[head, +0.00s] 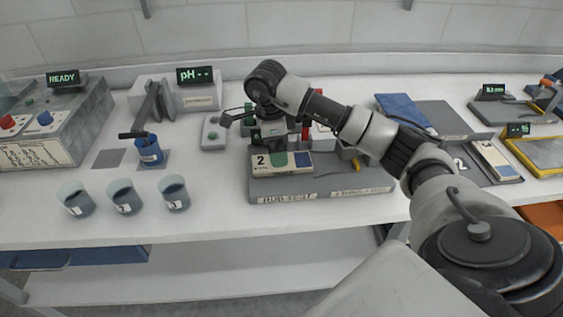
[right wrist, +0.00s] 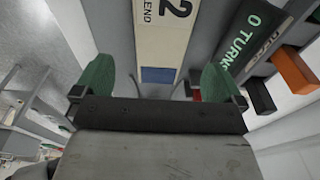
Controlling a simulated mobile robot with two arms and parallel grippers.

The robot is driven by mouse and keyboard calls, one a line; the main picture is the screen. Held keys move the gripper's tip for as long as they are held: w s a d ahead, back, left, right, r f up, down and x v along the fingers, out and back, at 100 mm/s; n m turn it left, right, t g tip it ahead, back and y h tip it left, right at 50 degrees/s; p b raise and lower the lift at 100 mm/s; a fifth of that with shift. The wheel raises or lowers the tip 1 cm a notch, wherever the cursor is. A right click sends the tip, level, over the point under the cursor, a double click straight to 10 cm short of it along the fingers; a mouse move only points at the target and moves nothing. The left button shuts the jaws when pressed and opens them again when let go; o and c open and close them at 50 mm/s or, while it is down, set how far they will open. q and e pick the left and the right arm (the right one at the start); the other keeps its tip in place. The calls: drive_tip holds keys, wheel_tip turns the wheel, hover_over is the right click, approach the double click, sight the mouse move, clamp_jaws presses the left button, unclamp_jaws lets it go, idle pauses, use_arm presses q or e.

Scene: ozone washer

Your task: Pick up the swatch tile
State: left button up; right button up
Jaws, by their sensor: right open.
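A cream swatch tile (head: 262,170) marked "2", with a blue patch at one end, lies on the grey rub-test base. It also shows in the right wrist view (right wrist: 160,35), its blue end between the fingers. My right gripper (head: 279,156) is over the tile, pointing down. In the right wrist view, its green-padded fingers (right wrist: 161,80) are open, one on each side of the tile with gaps between. The near finger hides part of the tile in the head view. A similar pale tile (head: 491,155) lies on a grey mat at the right. My left gripper is not in view.
The rub-test base (head: 325,189) stands near the bench's front edge. Several beakers (head: 124,197) and a blue container (head: 149,152) are to its left. A pH meter (head: 196,95) stands behind. A yellow-framed tray (head: 540,153) is at far right.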

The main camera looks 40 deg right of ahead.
drive_tip(key=f, duration=0.1)
drive_tip(key=f+p, duration=0.1)
drive_tip(key=f, duration=0.1)
drive_tip(key=d+f, duration=0.1)
drive_tip(key=shift+s+f, duration=0.15)
drive_tip(key=shift+s, duration=0.1)
drive_tip(key=shift+f+p, duration=0.3)
drive_tip(key=shift+w+f, duration=0.1)
drive_tip(key=shift+f, duration=0.05)
drive_tip(key=c, duration=0.5)
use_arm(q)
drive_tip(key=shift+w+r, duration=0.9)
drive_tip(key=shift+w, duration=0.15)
use_arm(e)
drive_tip(key=c, duration=0.6)
